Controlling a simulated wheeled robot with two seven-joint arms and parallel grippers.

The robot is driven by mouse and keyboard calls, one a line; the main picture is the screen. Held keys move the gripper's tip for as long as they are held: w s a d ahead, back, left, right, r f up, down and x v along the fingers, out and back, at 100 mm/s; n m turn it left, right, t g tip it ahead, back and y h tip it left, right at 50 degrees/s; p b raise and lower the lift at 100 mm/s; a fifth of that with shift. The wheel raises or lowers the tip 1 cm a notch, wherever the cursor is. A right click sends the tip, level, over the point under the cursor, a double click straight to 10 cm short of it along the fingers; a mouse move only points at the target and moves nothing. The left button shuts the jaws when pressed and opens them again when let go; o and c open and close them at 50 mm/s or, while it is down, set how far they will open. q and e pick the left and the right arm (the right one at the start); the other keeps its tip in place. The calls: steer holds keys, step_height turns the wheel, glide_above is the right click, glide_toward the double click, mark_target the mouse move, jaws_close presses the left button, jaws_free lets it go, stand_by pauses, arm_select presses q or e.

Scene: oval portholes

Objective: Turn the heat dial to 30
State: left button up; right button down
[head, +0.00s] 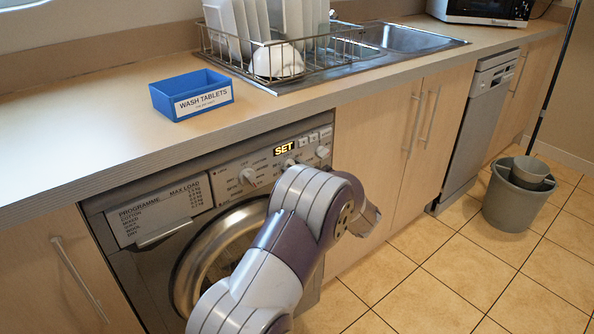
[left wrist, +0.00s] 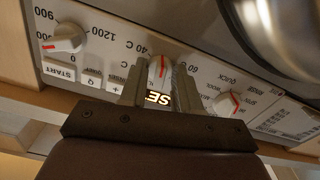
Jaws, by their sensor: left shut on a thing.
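The heat dial (left wrist: 158,74) is a white knob with a red mark on the washing machine's panel. My left gripper (left wrist: 160,92) is shut on it, with one finger on each side of the knob in the left wrist view. That view is upside down. The red mark points toward the top of that picture, between the printed 40 and 60; I cannot read the exact setting. A lit display (head: 284,149) reads SET in the head view. My left arm hides the gripper's hold there. My right gripper is not in view.
The round door (head: 196,262) is below the panel. A blue wash tablets box (head: 190,95) stands on the counter. A grey bucket (head: 512,205) stands on the floor at right.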

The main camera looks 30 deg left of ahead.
arm_select(q)
steer(key=shift+f+n+b, duration=0.1)
steer(key=shift+n+b, duration=7.75)
steer(key=shift+n, duration=2.95)
steer(key=o, duration=1.1)
steer(key=shift+c, duration=0.2)
steer(key=shift+d, duration=0.1)
